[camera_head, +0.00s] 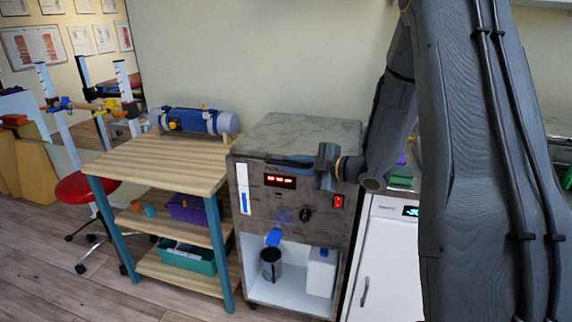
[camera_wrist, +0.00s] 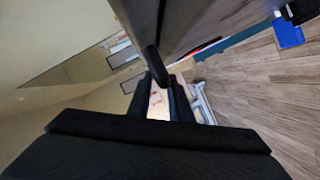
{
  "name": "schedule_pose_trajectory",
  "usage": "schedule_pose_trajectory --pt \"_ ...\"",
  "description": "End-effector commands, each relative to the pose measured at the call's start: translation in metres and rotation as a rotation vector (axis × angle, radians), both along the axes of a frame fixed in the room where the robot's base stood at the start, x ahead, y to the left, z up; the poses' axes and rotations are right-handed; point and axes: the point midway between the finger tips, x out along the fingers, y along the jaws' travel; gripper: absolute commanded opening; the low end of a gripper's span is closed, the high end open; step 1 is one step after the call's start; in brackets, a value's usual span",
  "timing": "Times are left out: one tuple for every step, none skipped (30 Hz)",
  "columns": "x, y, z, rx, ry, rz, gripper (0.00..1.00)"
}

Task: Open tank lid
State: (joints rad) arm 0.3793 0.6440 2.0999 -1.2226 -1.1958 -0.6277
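The tank is a grey, marbled cabinet (camera_head: 285,205) in the middle of the head view. Its flat top lid (camera_head: 305,132) lies level and looks closed. A dark bar, which looks like the lid's handle (camera_head: 287,162), runs along the upper front edge. My gripper (camera_head: 318,165) is at the right part of this bar and comes in from the right. In the wrist view, the dark bar (camera_wrist: 152,62) reaches in between the two fingers of my gripper (camera_wrist: 162,84). The fingers stand apart with a light gap between them. I cannot tell whether they press on the bar.
A wooden shelf table (camera_head: 150,165) with a blue cylinder (camera_head: 190,120) on it stands left of the tank. A metal cup (camera_head: 270,264) and a white container (camera_head: 321,272) stand in the tank's lower bay. A white cabinet (camera_head: 388,262) is at the right. Floor is free in front.

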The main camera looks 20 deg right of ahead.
Motion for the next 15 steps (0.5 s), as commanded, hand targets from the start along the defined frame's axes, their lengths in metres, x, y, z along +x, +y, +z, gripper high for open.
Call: schedule_pose_trajectory --pt "0.004 0.005 -0.002 0.001 0.001 0.001 0.19" --pt "0.007 0.007 -0.002 0.000 0.001 0.000 0.19" --pt "0.009 0.009 -0.003 0.000 0.001 0.000 0.19" --pt "0.011 0.010 -0.004 0.000 0.002 -0.001 0.19" --pt "0.012 0.011 -0.004 0.000 0.002 -0.001 0.19" --pt "0.013 0.012 -0.004 0.000 0.002 -0.001 0.19" --pt "0.014 0.012 -0.004 0.000 0.001 -0.002 0.19" --pt "0.014 0.013 -0.005 0.000 0.001 -0.002 0.19" --pt "0.015 0.013 -0.005 0.000 0.001 -0.002 0.19" --pt "0.015 0.013 -0.005 0.000 0.001 -0.002 0.19" --pt "0.015 0.013 -0.005 0.000 0.001 -0.002 0.19" --pt "0.015 0.013 -0.005 0.000 0.001 -0.002 0.19" --pt "0.015 0.013 -0.005 0.000 0.001 -0.002 0.19" --pt "0.015 0.013 -0.005 0.000 0.001 -0.002 0.19" --pt "0.015 0.013 -0.005 0.000 0.001 -0.002 0.17"
